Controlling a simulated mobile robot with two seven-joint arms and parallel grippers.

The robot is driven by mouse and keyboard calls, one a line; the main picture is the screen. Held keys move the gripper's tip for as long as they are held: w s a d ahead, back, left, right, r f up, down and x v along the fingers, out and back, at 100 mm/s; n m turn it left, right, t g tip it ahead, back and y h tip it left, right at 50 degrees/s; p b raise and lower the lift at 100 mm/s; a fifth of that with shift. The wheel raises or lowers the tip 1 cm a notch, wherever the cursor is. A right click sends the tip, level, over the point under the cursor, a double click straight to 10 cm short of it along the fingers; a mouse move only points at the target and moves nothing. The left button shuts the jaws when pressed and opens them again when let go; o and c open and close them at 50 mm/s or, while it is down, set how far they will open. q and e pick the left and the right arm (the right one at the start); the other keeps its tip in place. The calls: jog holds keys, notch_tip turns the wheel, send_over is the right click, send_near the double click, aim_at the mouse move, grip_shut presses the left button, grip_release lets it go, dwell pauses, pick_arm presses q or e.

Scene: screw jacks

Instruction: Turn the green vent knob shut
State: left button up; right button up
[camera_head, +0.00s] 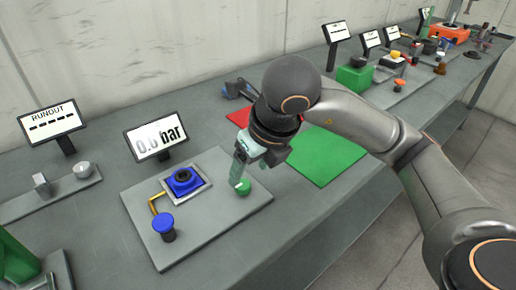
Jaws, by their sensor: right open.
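The green vent knob (243,187) stands on the right part of a grey base plate (213,226). My right gripper (238,178) is open, pointing down, with its fingertips right at the knob. The fingers partly cover the knob, and I cannot tell whether they touch it. Also on the plate are a blue square jack (184,180) and a blue round knob (163,222), joined by a yellow pipe (154,203). A display (161,137) behind the plate reads "0.0 bar". My left gripper is not in view.
A green mat (326,155) and a partly hidden red mat (238,117) lie right of and behind the plate. A "RUNOUT" display (52,121) stands at the left. Several devices and displays line the bench's far right. My right arm crosses over the bench's front edge.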

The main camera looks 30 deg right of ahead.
jog(key=p+v, duration=0.1)
jog(key=v, duration=0.5)
jog(key=shift+s+r, duration=0.2)
jog(key=shift+r, duration=0.15)
